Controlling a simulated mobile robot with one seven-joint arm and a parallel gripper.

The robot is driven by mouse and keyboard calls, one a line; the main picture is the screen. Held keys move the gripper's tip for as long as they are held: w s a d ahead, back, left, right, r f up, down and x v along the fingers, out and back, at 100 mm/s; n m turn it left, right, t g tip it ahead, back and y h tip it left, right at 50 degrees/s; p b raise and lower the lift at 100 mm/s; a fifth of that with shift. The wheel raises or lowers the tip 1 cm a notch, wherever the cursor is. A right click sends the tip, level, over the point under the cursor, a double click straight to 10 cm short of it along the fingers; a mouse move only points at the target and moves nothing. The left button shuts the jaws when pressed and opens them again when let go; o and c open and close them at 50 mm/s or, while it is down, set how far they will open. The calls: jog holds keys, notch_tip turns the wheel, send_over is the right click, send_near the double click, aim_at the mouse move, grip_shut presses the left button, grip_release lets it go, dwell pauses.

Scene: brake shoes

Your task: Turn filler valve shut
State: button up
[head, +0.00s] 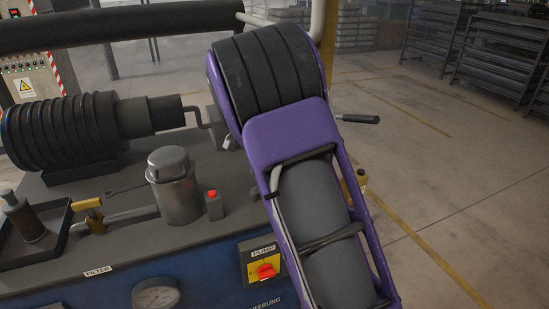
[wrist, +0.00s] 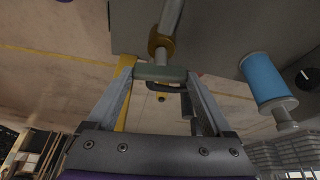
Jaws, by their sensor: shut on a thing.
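In the head view, a yellow-handled valve (head: 88,206) sits on a pipe at the left of the bench, above a small label plate (head: 98,271) too small to read surely. My purple arm fills the centre and hides my gripper there. In the wrist view, my gripper (wrist: 160,75) has its two grey fingers converging on a grey-green bar (wrist: 158,73) and is shut on it. A rod with a brass collar (wrist: 161,47) stands just beyond the bar. I cannot tell whether the bar belongs to the valve.
A metal canister (head: 174,186), a small red-button box (head: 213,204) and a red-yellow pump switch (head: 265,268) are on the bench. A black handle (head: 360,119) sticks out right of my arm. A blue cylinder (wrist: 266,80) is right in the wrist view.

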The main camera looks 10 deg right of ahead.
jog(key=shift+m+g+p, duration=0.3)
jog(key=shift+m+p, duration=0.05)
jog(key=shift+m, duration=0.55)
jog(key=o, duration=1.1)
jog(key=shift+o, duration=0.2)
jog(key=p+v, duration=0.2)
jog(key=v, duration=1.5)
jog(key=shift+w+a+r, duration=0.15)
jog(key=shift+r, duration=0.05)
jog(key=shift+r, duration=0.1)
